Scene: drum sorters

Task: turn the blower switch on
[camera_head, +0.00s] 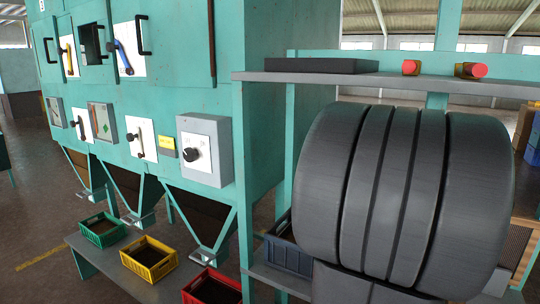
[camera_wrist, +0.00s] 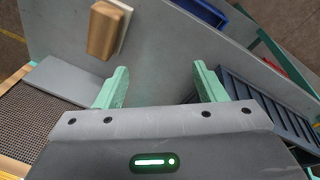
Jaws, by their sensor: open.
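A grey box (camera_head: 222,152) is mounted on the green machine's front, near its right corner, in the head view. Its white plate carries a black rotary knob (camera_head: 190,154), likely the blower switch; its marks are too small to read. My gripper (camera_wrist: 159,75) shows in the wrist view with its two pale green fingers wide apart and nothing between them. It is over a grey surface (camera_wrist: 160,50), and the knob is not in that view. I cannot make out my gripper in the head view.
Levers with blue (camera_head: 123,58) and yellow (camera_head: 67,57) handles are on the machine. Green (camera_head: 100,240), yellow (camera_head: 150,272) and red (camera_head: 212,299) crates stand below the chutes. A shelf (camera_head: 430,84) holds red buttons. A large dark form hides much of the right.

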